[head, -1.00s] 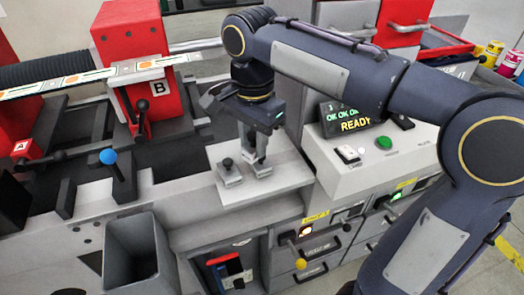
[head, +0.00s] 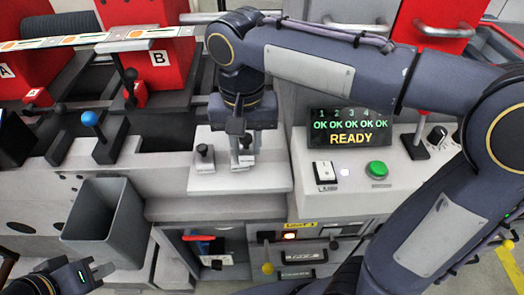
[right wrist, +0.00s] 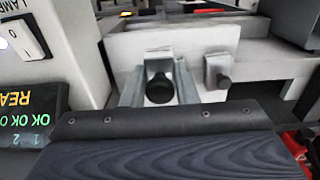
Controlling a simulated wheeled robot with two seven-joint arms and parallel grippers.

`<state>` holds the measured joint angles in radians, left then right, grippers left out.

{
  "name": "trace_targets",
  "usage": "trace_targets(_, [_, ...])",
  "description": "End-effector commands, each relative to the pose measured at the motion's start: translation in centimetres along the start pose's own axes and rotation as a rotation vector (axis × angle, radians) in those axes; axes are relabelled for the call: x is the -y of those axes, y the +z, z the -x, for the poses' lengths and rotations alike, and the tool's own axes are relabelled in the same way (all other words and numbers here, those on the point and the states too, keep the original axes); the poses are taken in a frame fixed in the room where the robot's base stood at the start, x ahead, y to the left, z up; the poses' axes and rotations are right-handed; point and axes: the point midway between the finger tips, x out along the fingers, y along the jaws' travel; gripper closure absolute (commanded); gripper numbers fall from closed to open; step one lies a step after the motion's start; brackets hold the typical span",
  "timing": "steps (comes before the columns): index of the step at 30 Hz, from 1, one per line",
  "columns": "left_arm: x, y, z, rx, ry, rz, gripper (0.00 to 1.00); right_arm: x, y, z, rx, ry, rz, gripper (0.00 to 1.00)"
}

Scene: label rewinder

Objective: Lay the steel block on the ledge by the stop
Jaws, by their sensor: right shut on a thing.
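The steel block (right wrist: 158,68), with a black knob, is between the fingers of my right gripper (right wrist: 159,90), which is shut on it. In the head view my right gripper (head: 243,158) points down at the pale ledge (head: 270,180). The block is low over the ledge or on it; I cannot tell whether it touches. A small grey piece with a black knob (head: 205,158), possibly the stop, stands left of it on the ledge. It also shows in the right wrist view (right wrist: 217,72), apart from the block. My left gripper (head: 98,272) is at lower left; its jaw opening is unclear.
A grey bin (head: 105,220) stands below the machine front at left. Right of the ledge is a panel with a READY screen (head: 350,130), a green button (head: 377,169) and a white switch (head: 325,172). A blue-knobbed lever (head: 92,120) rises further left.

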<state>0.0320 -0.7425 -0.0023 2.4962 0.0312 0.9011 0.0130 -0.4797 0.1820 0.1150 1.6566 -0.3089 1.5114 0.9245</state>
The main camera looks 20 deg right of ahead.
Motion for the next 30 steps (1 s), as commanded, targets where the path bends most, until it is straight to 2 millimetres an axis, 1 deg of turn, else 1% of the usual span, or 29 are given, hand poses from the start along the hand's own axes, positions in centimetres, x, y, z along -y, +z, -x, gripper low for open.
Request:
trace_targets(1, [-0.1, -0.1, 0.2, 0.000, 0.000, 0.000, 1.00, -0.9, -1.1, -0.5, 0.002, 0.001, -0.008, 1.00])
trace_targets(3, [0.0, -0.1, 0.1, 0.000, 0.000, 0.000, 1.00, -1.6, -2.0, -2.0, 0.004, 0.003, -0.005, 1.00])
trace_targets(6, [-0.1, -0.1, 0.1, 0.000, 0.000, 0.000, 1.00, -2.4, -3.2, -3.7, 0.003, 0.001, -0.005, 1.00])
trace_targets(10, [-0.1, -0.1, 0.1, 0.000, 0.000, 0.000, 1.00, -3.0, -4.2, -5.1, 0.001, 0.001, -0.003, 1.00])
trace_targets(14, [-0.1, -0.1, 0.1, 0.000, 0.000, 0.000, 1.00, -3.3, -4.6, -5.8, 0.000, 0.000, -0.001, 1.00])
trace_targets(17, [-0.1, -0.1, 0.1, 0.000, 0.000, 0.000, 1.00, -3.9, -5.2, -7.0, 0.002, 0.002, -0.003, 1.00])
trace_targets(19, [0.0, 0.0, 0.0, 0.000, 0.000, 0.000, 1.00, -3.7, -5.1, -8.2, 0.003, 0.002, -0.001, 1.00])
trace_targets(22, [0.0, 0.0, 0.0, 0.000, 0.000, 0.000, 1.00, -3.7, -5.1, -9.3, 0.001, 0.000, -0.001, 1.00])
trace_targets(24, [0.0, 0.0, 0.0, 0.000, 0.000, 0.000, 1.00, -3.7, -5.1, -9.6, 0.000, -0.001, -0.001, 1.00])
trace_targets(30, [0.0, 0.0, 0.0, 0.000, 0.000, 0.000, 1.00, -3.7, -5.1, -9.6, -0.001, -0.001, -0.002, 1.00])
